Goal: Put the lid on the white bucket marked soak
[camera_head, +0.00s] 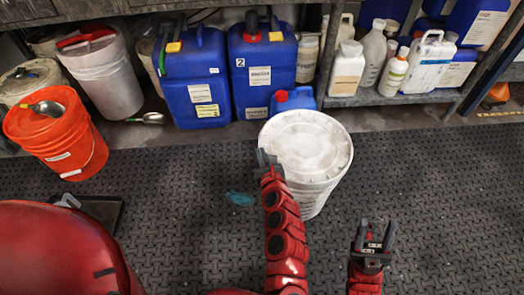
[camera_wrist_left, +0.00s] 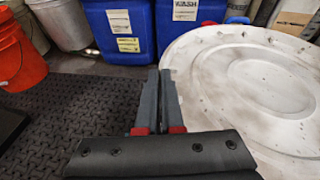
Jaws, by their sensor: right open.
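A white bucket (camera_head: 313,200) stands on the dark floor mat with a round, smudged white lid (camera_head: 305,142) over its top. The lid looks level, but I cannot tell whether it is pressed down all round. No soak marking is readable. My left gripper (camera_head: 266,160) is at the lid's left edge. In the left wrist view its fingers (camera_wrist_left: 159,82) are together with nothing visible between them, and the lid (camera_wrist_left: 265,85) is just right of them; contact is unclear. My right gripper (camera_head: 374,237) is open and empty, below and right of the bucket.
An orange bucket (camera_head: 75,150) with a metal scoop and another white bucket (camera_head: 105,80) stand at left. Blue jerrycans (camera_head: 195,85) stand behind the lidded bucket. A shelf (camera_head: 395,98) with bottles is at back right. The mat at right is clear.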

